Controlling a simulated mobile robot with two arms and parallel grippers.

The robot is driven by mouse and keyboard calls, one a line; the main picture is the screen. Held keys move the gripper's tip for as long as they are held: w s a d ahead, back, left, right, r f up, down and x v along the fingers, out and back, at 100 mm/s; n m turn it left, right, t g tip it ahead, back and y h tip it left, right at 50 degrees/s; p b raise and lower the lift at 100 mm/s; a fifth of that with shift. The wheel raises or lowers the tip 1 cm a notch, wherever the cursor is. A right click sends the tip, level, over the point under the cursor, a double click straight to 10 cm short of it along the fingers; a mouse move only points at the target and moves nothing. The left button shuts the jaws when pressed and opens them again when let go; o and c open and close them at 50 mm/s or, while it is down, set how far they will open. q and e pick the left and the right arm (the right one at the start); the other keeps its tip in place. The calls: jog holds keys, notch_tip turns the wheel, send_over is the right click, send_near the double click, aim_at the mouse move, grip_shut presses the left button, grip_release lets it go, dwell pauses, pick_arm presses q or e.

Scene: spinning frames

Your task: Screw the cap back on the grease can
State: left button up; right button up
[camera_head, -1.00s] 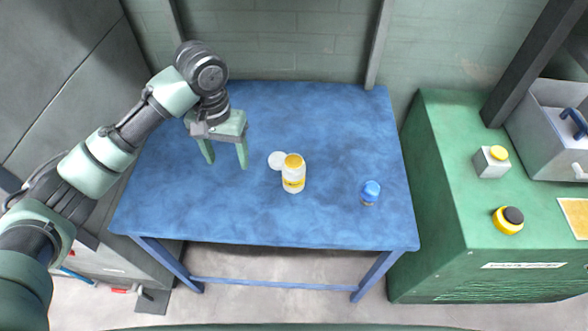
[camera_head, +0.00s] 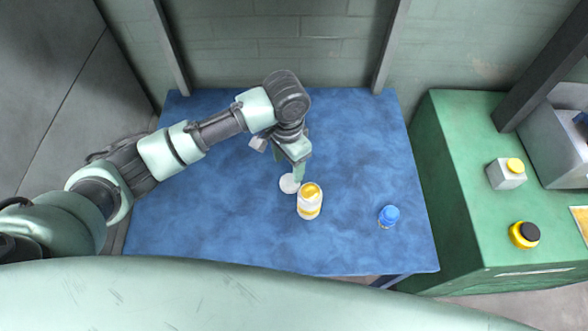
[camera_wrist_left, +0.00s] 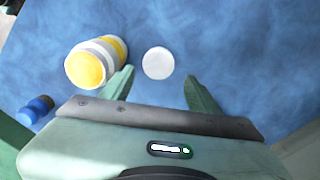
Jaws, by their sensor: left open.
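The grease can (camera_head: 310,203) is white with a yellow band and a yellow top, and stands upright on the blue table (camera_head: 220,220). A flat white disc, the cap (camera_head: 289,184), lies on the table just left of and behind the can. My left gripper (camera_head: 298,178) is above the cap. In the left wrist view the open left gripper (camera_wrist_left: 158,77) has a finger on each side of the cap (camera_wrist_left: 158,63), with nothing held. The can (camera_wrist_left: 92,62) is beside the left finger there. My right gripper is not in view.
A small blue-topped container (camera_head: 388,216) stands on the table, right of the can. A green cabinet (camera_head: 450,170) at the right carries a yellow-topped grey box (camera_head: 507,174) and a yellow-and-black object (camera_head: 524,235). The table's right part is otherwise clear.

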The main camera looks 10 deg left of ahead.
aim_at(289, 182)
pick_arm(q)
jog(key=shift+s+d+f, duration=0.15)
jog(key=shift+s+d, duration=0.05)
jog(key=shift+s, duration=0.1)
jog(key=shift+w+a+f, duration=0.15)
jog(key=shift+f, duration=1)
jog(key=shift+f+p, duration=0.4)
jog(key=shift+p, duration=0.05)
notch_tip(289, 182, down, 4)
jog(key=shift+r+p, duration=0.2)
jog(key=shift+p, duration=0.25)
jog(key=shift+f, duration=0.4)
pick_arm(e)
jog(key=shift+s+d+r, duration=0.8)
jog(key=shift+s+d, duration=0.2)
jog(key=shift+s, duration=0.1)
